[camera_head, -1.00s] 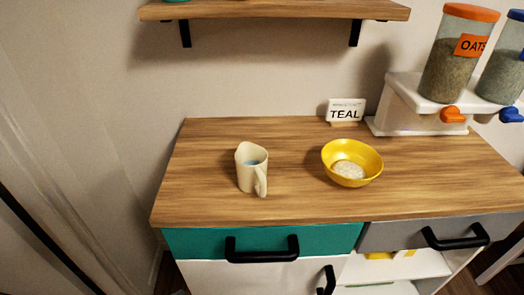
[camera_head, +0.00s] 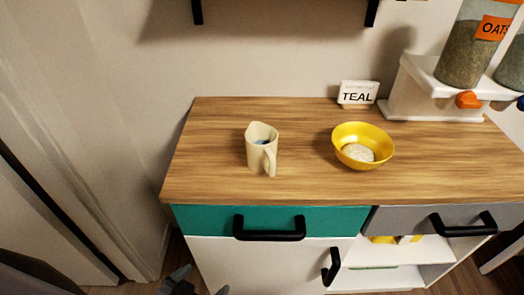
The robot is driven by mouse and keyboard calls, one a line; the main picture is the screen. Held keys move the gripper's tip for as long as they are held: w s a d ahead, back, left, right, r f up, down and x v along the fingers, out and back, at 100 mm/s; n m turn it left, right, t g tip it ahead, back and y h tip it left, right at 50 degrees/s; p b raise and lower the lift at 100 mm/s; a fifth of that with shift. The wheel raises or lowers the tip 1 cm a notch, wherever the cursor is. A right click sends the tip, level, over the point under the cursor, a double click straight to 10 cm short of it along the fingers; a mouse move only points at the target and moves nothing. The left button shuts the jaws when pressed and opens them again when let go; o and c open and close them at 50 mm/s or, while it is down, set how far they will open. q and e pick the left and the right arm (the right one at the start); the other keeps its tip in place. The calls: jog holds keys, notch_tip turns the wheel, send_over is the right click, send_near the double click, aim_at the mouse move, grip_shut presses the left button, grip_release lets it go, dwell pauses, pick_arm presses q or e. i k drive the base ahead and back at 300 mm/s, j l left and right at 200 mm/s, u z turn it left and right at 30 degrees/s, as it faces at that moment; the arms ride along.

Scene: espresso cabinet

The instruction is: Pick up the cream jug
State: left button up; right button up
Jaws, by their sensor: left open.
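The cream jug (camera_head: 259,151) stands upright on the wooden counter, left of the yellow bowl. It is cream-coloured, with its handle facing the front right and something bluish inside. My left gripper (camera_head: 197,288) shows only in part at the bottom edge of the view, below and in front of the counter, left of the white cabinet door. It is open and well apart from the jug. My right gripper is not in view.
A yellow bowl (camera_head: 374,137) with pale contents sits right of the jug. A TEAL sign (camera_head: 357,94) and a dispenser stand (camera_head: 431,92) are at the back. The teal drawer (camera_head: 270,221) is shut. The counter around the jug is clear.

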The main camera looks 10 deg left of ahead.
aim_at(261, 139)
jog(key=j+z, duration=0.15)
jog(key=z, duration=1.6)
jog(key=k+j, duration=0.85)
jog(key=i+j, duration=0.15)
jog(key=i, duration=0.15)
jog(key=z, duration=0.05)
